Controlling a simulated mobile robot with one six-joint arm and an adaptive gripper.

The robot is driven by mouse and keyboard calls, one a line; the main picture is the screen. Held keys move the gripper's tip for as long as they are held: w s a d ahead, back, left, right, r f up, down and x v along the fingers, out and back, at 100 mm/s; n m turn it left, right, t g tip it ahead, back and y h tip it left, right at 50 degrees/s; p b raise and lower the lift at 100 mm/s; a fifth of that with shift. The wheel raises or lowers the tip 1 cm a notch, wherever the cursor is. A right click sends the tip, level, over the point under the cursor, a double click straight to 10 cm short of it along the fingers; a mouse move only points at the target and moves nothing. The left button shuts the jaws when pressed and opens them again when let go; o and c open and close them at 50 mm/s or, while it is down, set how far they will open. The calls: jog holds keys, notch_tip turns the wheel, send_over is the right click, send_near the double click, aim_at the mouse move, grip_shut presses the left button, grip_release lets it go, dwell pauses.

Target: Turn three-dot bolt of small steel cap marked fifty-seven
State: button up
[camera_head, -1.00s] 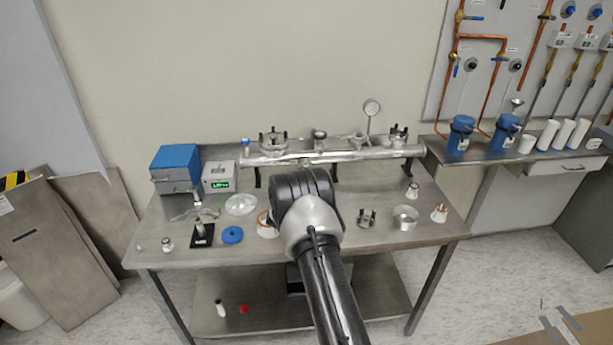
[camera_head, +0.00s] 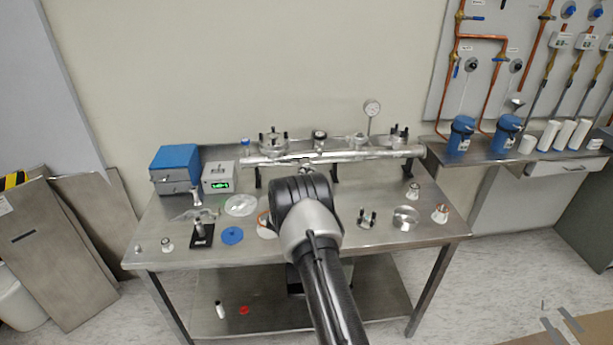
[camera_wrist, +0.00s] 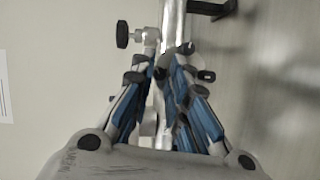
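A steel tube (camera_head: 340,155) runs along the back of the bench on black supports and carries several fittings. A small steel fitting (camera_head: 319,140) stands near its middle. Larger clamped flanges with black bolts stand at left (camera_head: 273,141) and right (camera_head: 398,137). No number or dot mark is legible, so I cannot tell which cap is fifty-seven. My gripper (camera_wrist: 169,50) reaches over the tube, its blue-padded fingers with a narrow gap between the tips, through which the tube shows. A black knob on a steel stem (camera_wrist: 123,34) sits just left of the fingertips. My arm hides the gripper in the head view.
A pressure gauge (camera_head: 372,107) rises from the tube. A blue box (camera_head: 176,160), a display unit (camera_head: 219,178), a blue disc (camera_head: 232,235) and a bolted clamp (camera_head: 367,218) stand on the bench (camera_head: 340,250). Blue filter housings (camera_head: 461,135) stand at right.

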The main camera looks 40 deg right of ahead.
jog(key=o, duration=0.3)
jog(key=shift+a, duration=0.1)
jog(key=v, duration=0.8)
dwell(0.4)
